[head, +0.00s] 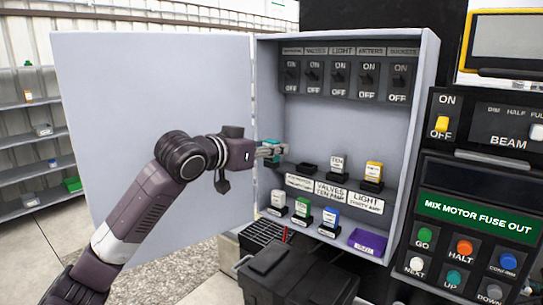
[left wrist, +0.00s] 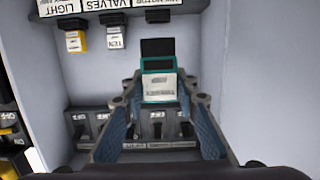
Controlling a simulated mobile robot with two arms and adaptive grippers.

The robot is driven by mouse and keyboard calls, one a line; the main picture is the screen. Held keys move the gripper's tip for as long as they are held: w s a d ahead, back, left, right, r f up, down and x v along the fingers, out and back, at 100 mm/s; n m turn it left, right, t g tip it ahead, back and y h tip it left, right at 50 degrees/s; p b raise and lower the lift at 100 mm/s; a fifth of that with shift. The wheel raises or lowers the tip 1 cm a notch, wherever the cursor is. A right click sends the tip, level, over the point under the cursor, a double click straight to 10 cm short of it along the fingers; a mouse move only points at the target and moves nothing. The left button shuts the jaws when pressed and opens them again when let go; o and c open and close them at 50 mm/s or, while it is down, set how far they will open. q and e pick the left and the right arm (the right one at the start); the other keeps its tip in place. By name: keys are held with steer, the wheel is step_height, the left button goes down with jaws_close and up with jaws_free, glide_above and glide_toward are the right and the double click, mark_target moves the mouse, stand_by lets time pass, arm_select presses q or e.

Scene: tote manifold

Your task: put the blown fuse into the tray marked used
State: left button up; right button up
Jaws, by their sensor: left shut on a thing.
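My left gripper (head: 270,150) is inside the open cabinet, shut on a teal-edged fuse (head: 272,157). In the left wrist view, the fuse (left wrist: 159,88) sits between the fingers (left wrist: 160,115), its pale label facing the camera. The fuse is clear of the empty dark socket (head: 307,168), which is to its right in the head view. A small purple tray (head: 367,242) lies on the cabinet floor at right; I cannot read its marking. My right gripper is not in view.
A grey fuse (head: 337,163) and a yellow fuse (head: 373,172) stand in sockets. Several spare fuses (head: 303,208) stand on the floor left of the tray. The cabinet door (head: 150,100) is open at left. A panel (head: 475,205) reads MIX MOTOR FUSE OUT.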

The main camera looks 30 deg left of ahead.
arm_select(q)
steer(key=shift+r, duration=0.25)
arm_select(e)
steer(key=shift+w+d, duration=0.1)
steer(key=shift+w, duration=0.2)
